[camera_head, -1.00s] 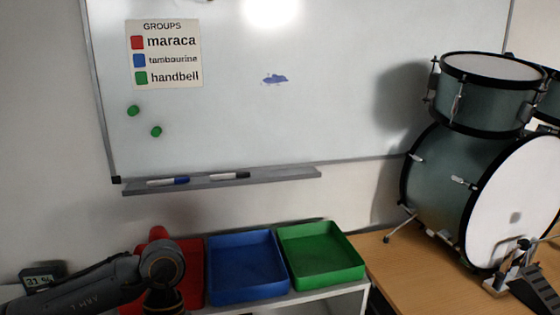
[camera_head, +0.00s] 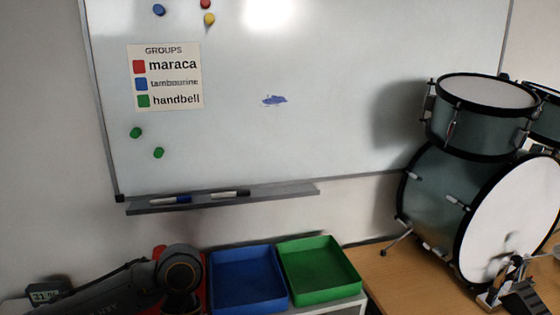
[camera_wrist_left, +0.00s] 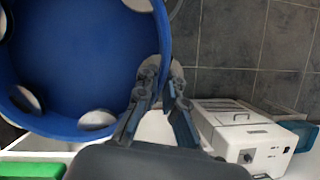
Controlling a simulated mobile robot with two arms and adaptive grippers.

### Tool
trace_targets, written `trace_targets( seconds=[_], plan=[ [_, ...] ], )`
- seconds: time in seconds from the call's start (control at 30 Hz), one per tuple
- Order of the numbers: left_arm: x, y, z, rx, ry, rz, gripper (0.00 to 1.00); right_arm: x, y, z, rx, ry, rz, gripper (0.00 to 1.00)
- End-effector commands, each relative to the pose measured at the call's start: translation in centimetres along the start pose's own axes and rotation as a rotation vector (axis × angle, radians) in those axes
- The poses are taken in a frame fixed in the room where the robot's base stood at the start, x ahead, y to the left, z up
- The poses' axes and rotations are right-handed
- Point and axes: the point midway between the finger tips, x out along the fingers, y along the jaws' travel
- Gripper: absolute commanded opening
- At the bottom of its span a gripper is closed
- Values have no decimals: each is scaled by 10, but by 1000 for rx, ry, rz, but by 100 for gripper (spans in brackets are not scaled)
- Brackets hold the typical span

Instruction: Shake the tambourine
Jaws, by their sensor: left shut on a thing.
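In the left wrist view, a blue tambourine (camera_wrist_left: 85,65) with pale jingles around its rim fills the upper left. My left gripper (camera_wrist_left: 164,75) is shut on its rim at the right side, with a finger on either side of the rim. The tambourine is partly cut off by the picture's edge. In the head view only my left arm shows, at the lower left; its gripper and the tambourine are out of that view. My right gripper is in neither view.
A blue tray (camera_head: 247,280) and a green tray (camera_head: 318,270) sit on a shelf; my arm largely covers a red one. Drums (camera_head: 480,170) stand on a wooden table at right. A whiteboard lists the groups. The wrist view shows a white device (camera_wrist_left: 240,135) at lower right.

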Motion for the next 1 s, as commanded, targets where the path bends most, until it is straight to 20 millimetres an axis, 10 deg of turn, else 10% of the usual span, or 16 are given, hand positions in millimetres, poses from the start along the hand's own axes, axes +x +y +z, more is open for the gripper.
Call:
trace_targets(
  seconds=[0.07,0.23,0.4,0.53,0.7,0.83,1.0],
  plan=[
    [3,-38,7,-21,-3,-5,0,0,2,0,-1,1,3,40],
    [-1,6,-2,-2,-1,-2,0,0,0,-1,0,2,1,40],
    [3,-39,8,-12,-3,-3,0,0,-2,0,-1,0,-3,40],
    [-1,6,-2,-2,-1,-2,0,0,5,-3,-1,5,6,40],
    [3,-39,8,-12,-3,-3,0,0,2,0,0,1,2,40],
    [-1,6,-2,-2,-1,-2,0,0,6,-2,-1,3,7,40],
    [3,-40,8,-13,-3,-3,0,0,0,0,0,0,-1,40]
  ],
)
